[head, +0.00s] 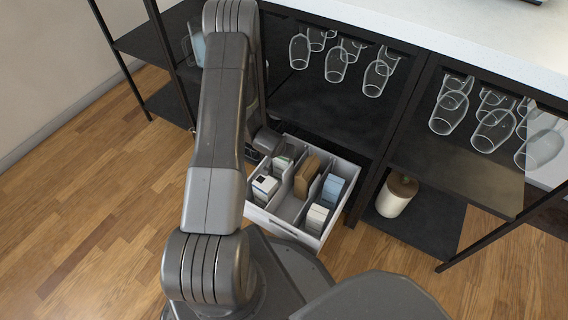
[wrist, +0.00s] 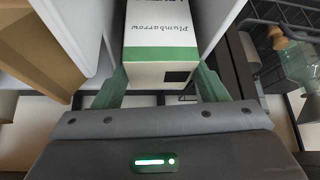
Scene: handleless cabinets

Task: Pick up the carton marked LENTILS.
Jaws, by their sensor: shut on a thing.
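My gripper (wrist: 158,84) is shut on a white carton (wrist: 160,52) with a green band and the word "Plumbarrow". One green finger presses on each side of it. White divider walls stand on both sides of the carton. Whether it rests on the drawer floor or is raised, I cannot tell. No LENTILS marking is readable on it. In the head view my arm mostly hides the gripper, at the back left of an open white drawer (head: 316,243). A small white and green carton (head: 281,163) shows there, just beside the gripper.
The drawer also holds white cartons (head: 265,187) at front left, brown boxes (head: 306,176) in the middle, a blue carton (head: 332,188) and pale cartons (head: 316,218) at right. Glasses (head: 337,65) hang above. A cream jar (head: 395,196) stands on the low shelf at right.

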